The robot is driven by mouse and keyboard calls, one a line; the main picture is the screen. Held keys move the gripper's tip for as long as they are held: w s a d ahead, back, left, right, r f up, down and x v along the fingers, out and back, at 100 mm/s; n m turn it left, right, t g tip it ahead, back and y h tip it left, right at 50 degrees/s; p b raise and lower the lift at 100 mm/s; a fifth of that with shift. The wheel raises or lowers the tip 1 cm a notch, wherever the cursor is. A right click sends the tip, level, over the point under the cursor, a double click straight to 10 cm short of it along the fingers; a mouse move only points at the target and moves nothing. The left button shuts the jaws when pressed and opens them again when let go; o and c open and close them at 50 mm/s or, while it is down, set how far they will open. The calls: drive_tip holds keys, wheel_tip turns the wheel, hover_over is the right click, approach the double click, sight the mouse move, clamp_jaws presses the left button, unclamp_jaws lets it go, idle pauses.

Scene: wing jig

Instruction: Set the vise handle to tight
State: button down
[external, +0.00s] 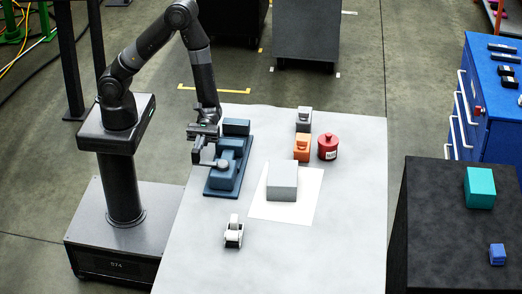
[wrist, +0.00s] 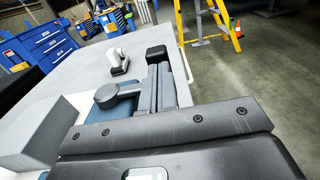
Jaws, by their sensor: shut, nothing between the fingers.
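The blue vise (external: 224,178) stands on the left part of the light table, on a dark blue base plate. Its grey handle (external: 220,163) has a round hub and a short bar pointing left toward my gripper. My gripper (external: 197,157) is at the vise's left side, fingers shut and empty, beside the handle's bar. In the wrist view, the handle (wrist: 107,97) lies just left of my gripper's fingers (wrist: 157,75). The bar's end is close against the fingers; I cannot tell whether they touch. Part of the vise is hidden behind my gripper.
A grey block (external: 282,180) sits on a white sheet (external: 308,203) right of the vise. An orange item (external: 302,148), a grey item (external: 304,120) and a red canister (external: 328,147) stand behind. A white dispenser (external: 234,231) stands in front. The table's front right is clear.

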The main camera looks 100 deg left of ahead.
sight(192, 155)
drive_tip(key=shift+s+d, duration=0.1)
drive_tip(key=shift+d, duration=0.05)
drive_tip(key=d, duration=0.2)
drive_tip(key=s+d, duration=0.1)
drive_tip(key=d, duration=0.1)
drive_tip(key=shift+d, duration=0.35)
drive_tip(key=w+d+n+t+y, duration=0.1)
drive_tip(key=w+d+n+t, duration=0.3)
drive_tip(key=d, duration=0.4)
drive_tip(key=shift+w+t, duration=0.45)
drive_tip(key=shift+t, duration=0.95)
drive_tip(key=shift+n, duration=0.3)
